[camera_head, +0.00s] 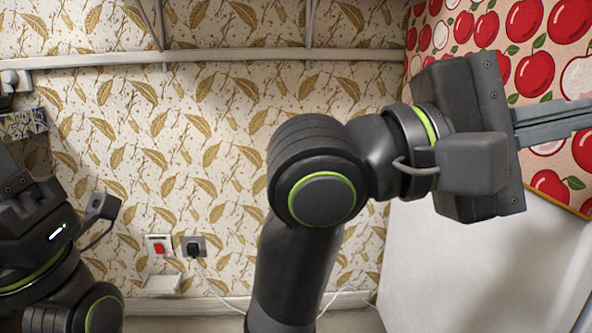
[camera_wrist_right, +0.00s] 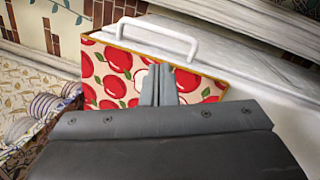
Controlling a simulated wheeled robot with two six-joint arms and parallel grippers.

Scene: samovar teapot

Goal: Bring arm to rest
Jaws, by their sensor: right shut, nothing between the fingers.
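My right arm rises from the bottom middle of the head view and bends to the right. Its gripper (camera_head: 556,122) points right, in front of the apple-patterned panel (camera_head: 483,30). The fingers are together and empty, and their far ends run out of the head view. In the right wrist view the shut fingers (camera_wrist_right: 158,86) stand in front of the same apple-patterned panel (camera_wrist_right: 112,72); I cannot tell how close they are to it. My left arm is folded at the left edge of the head view. Its gripper fingers cannot be made out there. No samovar or teapot is in view.
A white surface (camera_head: 425,260) lies below the apple panel on the right. A white handle (camera_wrist_right: 160,30) sits above the panel in the wrist view. Leaf-patterned wallpaper (camera_head: 215,130) with a red switch (camera_head: 159,248) and a plugged socket (camera_head: 193,247) fills the back. A pipe (camera_head: 230,56) crosses the wall.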

